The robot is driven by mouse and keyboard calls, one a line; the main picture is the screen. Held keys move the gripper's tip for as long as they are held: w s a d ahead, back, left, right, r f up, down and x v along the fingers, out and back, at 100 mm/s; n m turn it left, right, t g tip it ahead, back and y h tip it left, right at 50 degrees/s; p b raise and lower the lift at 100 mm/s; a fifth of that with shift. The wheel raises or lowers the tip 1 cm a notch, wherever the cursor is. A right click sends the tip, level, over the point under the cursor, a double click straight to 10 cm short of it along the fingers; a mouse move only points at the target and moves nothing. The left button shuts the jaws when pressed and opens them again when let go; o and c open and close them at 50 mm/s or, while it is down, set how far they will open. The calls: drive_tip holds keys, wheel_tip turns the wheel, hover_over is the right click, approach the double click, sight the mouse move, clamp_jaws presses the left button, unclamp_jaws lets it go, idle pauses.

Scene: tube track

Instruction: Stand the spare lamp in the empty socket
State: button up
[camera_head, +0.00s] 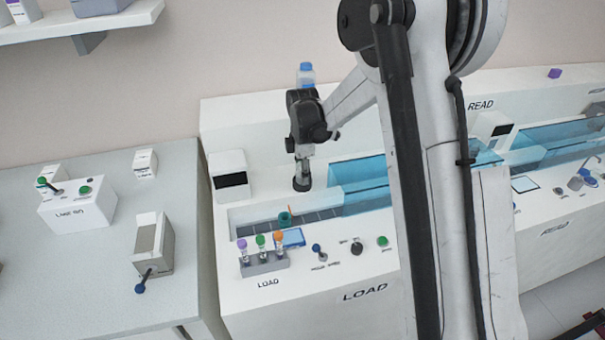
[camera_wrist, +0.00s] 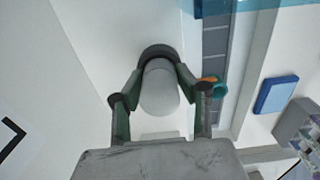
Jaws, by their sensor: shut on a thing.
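My gripper (camera_head: 302,158) points down over the white LOAD machine. It is shut on a pale grey-white cylinder, which I take for the spare lamp (camera_wrist: 160,90). In the wrist view the two fingers flank the cylinder. A dark round collar (camera_head: 301,184), which looks like the socket, is directly under the gripper on the machine's deck. In the wrist view this dark ring (camera_wrist: 157,50) shows around the cylinder's far end. The lamp looks about upright in line with it. I cannot tell whether its base is seated inside or just above.
A white box with a dark screen (camera_head: 230,177) stands left of the collar. A track trough with a teal holder (camera_head: 285,218) runs in front. A rack of capped tubes (camera_head: 264,262) and a blue pad (camera_head: 293,237) are nearer. A blue-topped object (camera_head: 306,74) shows above my wrist.

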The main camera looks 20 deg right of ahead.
drive_tip(key=shift+s+f, duration=0.1)
drive_tip(key=shift+f, duration=0.05)
drive_tip(key=o, duration=1.2)
drive_tip(key=shift+f, duration=0.1)
drive_tip(key=shift+r, duration=0.2)
wheel_tip(320, 180, up, 12)
drive_tip(key=shift+f, duration=0.1)
idle(0.5)
